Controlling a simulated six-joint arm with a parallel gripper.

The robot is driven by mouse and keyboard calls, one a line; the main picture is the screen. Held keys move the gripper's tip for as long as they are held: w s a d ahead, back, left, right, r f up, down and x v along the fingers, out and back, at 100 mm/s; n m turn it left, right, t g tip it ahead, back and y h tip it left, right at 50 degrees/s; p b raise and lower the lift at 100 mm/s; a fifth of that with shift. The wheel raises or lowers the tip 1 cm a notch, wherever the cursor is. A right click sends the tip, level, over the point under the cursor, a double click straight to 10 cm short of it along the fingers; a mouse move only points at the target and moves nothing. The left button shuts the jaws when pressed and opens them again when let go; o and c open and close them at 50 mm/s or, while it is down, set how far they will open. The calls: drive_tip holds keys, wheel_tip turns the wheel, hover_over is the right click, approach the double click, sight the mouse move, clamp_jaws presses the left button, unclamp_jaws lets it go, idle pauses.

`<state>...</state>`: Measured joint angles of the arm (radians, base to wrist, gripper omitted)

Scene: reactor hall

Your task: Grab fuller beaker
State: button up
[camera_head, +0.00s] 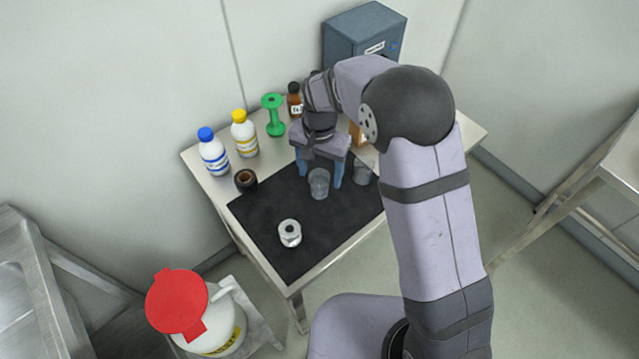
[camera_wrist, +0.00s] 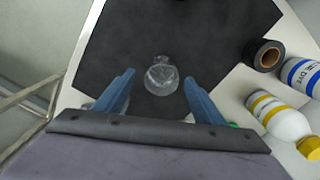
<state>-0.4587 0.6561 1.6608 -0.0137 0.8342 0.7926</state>
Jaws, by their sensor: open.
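My gripper (camera_head: 320,178) points down over the table, its two blue fingers open and apart. A clear glass beaker (camera_head: 318,184) stands on the black mat, at the fingers in the head view. In the wrist view this beaker (camera_wrist: 162,74) shows between and just beyond the open fingertips (camera_wrist: 158,80), and I see no finger closed on it. A second clear beaker (camera_head: 362,173) stands to the right of the gripper, partly hidden by my arm. I cannot tell the fill level of either beaker.
Along the left and back stand a black tape roll (camera_head: 246,180), blue-capped bottle (camera_head: 213,152), yellow-capped bottle (camera_head: 244,134), green spool (camera_head: 273,115) and brown bottle (camera_head: 294,100). The mat's front left is otherwise clear.

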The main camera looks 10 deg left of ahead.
sight(319, 181)
drive_tip(key=shift+a+f+p, duration=0.1)
drive_tip(key=shift+f+p, duration=0.8)
drive_tip(key=shift+f, duration=1.5)
drive_tip(key=shift+c, duration=0.3)
drive_tip(key=c, duration=1.2)
drive_tip(key=shift+o, duration=0.2)
drive_tip(key=shift+w+r, duration=0.1)
drive_tip(key=shift+r, duration=0.15)
wheel_tip(319, 181, up, 9)
drive_tip(key=b, duration=0.2)
drive_tip(key=shift+r+b, duration=0.2)
drive_tip(key=shift+b, duration=0.1)
